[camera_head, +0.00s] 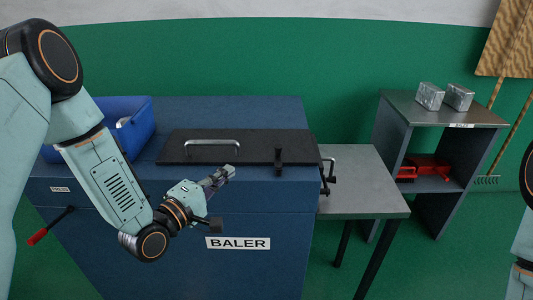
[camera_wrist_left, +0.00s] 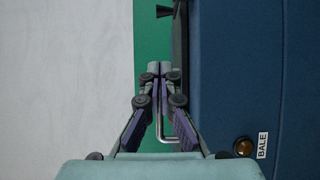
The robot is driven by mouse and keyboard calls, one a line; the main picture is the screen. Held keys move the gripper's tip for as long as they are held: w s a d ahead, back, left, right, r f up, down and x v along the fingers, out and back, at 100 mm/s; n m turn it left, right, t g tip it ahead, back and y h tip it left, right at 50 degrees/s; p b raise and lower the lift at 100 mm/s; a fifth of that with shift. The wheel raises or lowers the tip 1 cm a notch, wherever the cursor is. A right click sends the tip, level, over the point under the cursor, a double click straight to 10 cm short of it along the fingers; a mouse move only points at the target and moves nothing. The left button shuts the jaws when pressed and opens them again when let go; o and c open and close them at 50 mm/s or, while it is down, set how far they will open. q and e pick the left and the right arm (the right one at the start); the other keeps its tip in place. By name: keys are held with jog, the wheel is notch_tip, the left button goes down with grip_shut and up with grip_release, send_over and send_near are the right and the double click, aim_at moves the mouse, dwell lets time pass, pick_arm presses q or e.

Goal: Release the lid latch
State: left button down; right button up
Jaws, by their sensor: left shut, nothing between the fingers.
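The baler (camera_head: 110,225) is a blue box with a flat black lid (camera_head: 240,144) lying closed on top. The lid has a silver bar handle (camera_head: 212,142). My right gripper is not in view.
A blue bin (camera_head: 145,125) stands at the baler's left rear. A red-ended lever (camera_head: 38,236) is at its left front. A grey side table (camera_head: 365,185) and a shelf (camera_head: 425,106) with two silver blocks (camera_head: 430,96) stand right. A dark clamp-like part (camera_head: 328,178) sits at the baler's right edge.

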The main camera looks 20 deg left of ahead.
aim_at(278, 160)
pick_arm(q)
jog(key=x, duration=1)
jog(key=shift+s+d+b, duration=0.1)
jog(key=shift+b, duration=0.25)
jog(key=shift+w+d, duration=0.3)
jog(key=shift+d, duration=0.3)
jog(key=shift+w+d, duration=0.3)
jog(key=shift+d, duration=0.25)
jog(key=shift+w+d, duration=0.3)
jog(key=shift+d, duration=0.3)
jog(key=shift+a, duration=0.15)
jog(key=shift+w+m+g+h, duration=0.15)
jog(key=shift+m+g+h, duration=0.2)
jog(key=shift+h, duration=0.25)
jog(key=shift+m+h, duration=0.25)
jog(key=shift+h, duration=0.05)
